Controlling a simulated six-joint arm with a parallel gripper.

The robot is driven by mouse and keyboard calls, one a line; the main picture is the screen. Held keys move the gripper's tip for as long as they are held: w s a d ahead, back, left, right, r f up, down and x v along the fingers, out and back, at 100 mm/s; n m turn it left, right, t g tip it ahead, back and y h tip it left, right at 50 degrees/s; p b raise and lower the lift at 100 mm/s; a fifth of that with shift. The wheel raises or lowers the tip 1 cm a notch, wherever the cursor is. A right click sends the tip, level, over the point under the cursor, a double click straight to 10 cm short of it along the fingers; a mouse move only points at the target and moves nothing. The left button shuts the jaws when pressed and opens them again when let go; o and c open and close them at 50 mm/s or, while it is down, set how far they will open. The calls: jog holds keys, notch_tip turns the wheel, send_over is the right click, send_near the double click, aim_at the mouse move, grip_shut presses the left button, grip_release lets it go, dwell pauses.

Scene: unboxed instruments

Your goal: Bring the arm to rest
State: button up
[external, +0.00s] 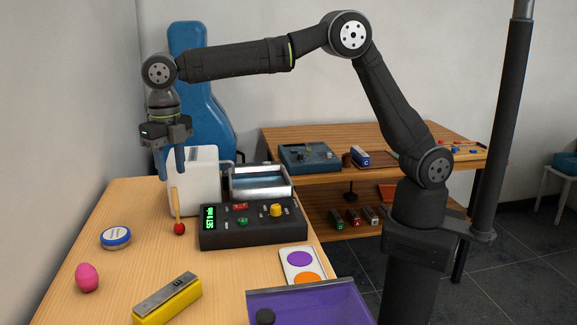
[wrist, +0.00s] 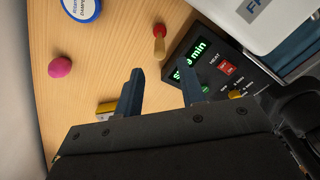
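My gripper (external: 172,165) hangs pointing down above the left part of the wooden table, near a white appliance. Its two blue fingers stand apart with nothing between them, and they also show apart in the wrist view (wrist: 160,92). My arm is raised and bent, reaching left from its column. Below the gripper, a wooden-handled tool with a red ball end (external: 179,228) stands or leans near the black control box (external: 252,225); the same tool shows in the wrist view (wrist: 159,42).
On the table are a blue-and-white round tin (external: 116,238), a pink egg (external: 87,277), a yellow block with a metal top (external: 167,299), a card with coloured dots (external: 299,265) and a purple bin (external: 310,306). A white appliance (external: 196,185) stands behind. Open table lies at left.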

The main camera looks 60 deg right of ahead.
aim_at(177, 209)
notch_tip(177, 209, down, 10)
jog(key=shift+f, duration=0.15)
jog(key=shift+r, duration=1.6)
jog(key=shift+r, duration=4.25)
notch_tip(177, 209, down, 12)
jog(key=shift+f, duration=0.2)
notch_tip(177, 209, up, 22)
jog(key=w+d+m, duration=0.2)
jog(key=w+d, duration=0.3)
jog(key=d, duration=0.8)
jog(key=w+d+m, duration=0.2)
jog(key=w+d, duration=0.3)
jog(key=d, duration=0.9)
jog(key=w+d+m, duration=0.3)
jog(key=w+d, duration=0.2)
jog(key=d, duration=0.8)
jog(key=shift+d+r, duration=0.3)
jog(key=shift+d, duration=0.05)
